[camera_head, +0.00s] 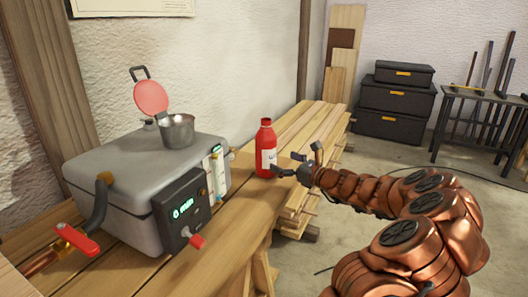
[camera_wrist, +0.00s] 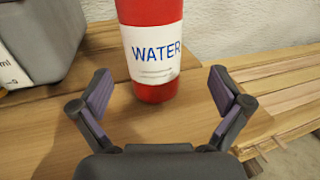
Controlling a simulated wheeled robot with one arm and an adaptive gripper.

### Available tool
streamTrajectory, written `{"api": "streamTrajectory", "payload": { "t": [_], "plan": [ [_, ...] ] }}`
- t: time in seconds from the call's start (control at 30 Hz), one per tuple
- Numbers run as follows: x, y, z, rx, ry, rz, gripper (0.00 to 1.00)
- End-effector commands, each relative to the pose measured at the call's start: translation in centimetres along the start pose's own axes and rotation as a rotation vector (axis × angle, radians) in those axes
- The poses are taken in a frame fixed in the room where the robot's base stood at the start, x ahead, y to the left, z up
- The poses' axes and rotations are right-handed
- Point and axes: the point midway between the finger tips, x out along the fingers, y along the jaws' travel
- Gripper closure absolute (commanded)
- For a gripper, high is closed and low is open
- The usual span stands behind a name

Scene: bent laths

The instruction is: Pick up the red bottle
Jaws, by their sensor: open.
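The red bottle (camera_head: 266,150) stands upright on the wooden bench (camera_head: 228,218), to the right of the grey machine. It has a white label. In the wrist view the bottle (camera_wrist: 150,88) shows the word WATER on its label, and its top is cut off by the frame. My gripper (camera_head: 296,164) is just right of the bottle in the head view. In the wrist view my gripper (camera_wrist: 160,93) is open, with its two fingers spread wide. The bottle stands ahead, roughly centred between them. Nothing is held.
A grey machine (camera_head: 140,165) with a green display stands left of the bottle. A metal cup (camera_head: 177,131) with a raised red lid (camera_head: 151,97) is on top of it. Stacked planks (camera_head: 318,130) lie behind the bottle. Dark boxes (camera_head: 395,105) stand on the floor at the back.

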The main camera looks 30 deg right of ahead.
Motion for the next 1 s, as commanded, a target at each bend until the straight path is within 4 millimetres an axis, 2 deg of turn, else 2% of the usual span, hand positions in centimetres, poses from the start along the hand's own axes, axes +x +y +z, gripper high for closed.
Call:
{"api": "streamTrajectory", "payload": {
  "t": [0.57,0.87,1.0],
  "plan": [
    [6.1,0.8,-0.1,0.0,0.003,0.004,0.0],
    [6.4,0.6,0.1,0.0,0.001,0.001,0.0],
    [6.4,0.6,0.1,0.0,0.001,0.001,0.12]
  ]
}}
